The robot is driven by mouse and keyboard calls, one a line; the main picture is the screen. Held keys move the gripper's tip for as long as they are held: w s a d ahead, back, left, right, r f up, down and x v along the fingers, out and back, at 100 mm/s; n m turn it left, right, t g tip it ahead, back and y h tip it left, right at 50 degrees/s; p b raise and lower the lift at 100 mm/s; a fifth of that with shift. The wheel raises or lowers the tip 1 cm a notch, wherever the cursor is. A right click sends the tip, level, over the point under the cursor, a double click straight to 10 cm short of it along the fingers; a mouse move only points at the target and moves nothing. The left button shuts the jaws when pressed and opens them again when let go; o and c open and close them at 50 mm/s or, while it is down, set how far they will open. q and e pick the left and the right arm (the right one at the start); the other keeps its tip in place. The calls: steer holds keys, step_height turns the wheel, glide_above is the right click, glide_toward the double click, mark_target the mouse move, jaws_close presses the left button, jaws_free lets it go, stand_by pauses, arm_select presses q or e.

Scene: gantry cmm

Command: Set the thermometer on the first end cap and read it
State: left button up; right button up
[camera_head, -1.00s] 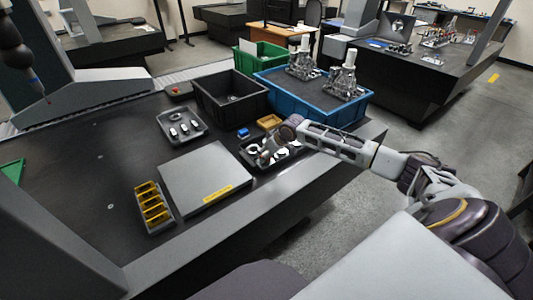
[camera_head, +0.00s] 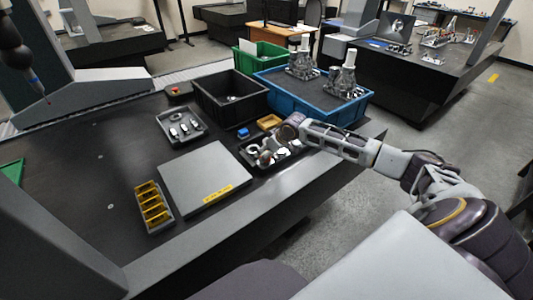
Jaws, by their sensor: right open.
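My right gripper (camera_head: 266,157) is over the dark tray (camera_head: 247,163) near the table's right edge, among round metal parts. Its fingers are open, small and partly hidden by my own wrist. I cannot tell whether it touches a part. The metal parts (camera_head: 253,149) in that tray look like end caps, but which is the first one is not clear. A small blue item (camera_head: 243,132) sits just behind the tray; it may be the thermometer, but it is too small to tell. My left gripper is not in view.
A grey plate (camera_head: 205,178) and a rack of yellow slots (camera_head: 153,207) lie left of the tray. Behind are a second parts tray (camera_head: 163,122), a black bin (camera_head: 222,103), a small tan tray (camera_head: 269,121) and a blue crate (camera_head: 312,108).

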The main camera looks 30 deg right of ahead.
steer(key=shift+s+d+r, duration=0.1)
steer(key=shift+s+r, duration=0.15)
steer(key=shift+r, duration=0.2)
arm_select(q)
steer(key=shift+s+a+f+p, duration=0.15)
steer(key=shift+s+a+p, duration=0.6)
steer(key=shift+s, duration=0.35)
arm_select(e)
steer(key=v, duration=1)
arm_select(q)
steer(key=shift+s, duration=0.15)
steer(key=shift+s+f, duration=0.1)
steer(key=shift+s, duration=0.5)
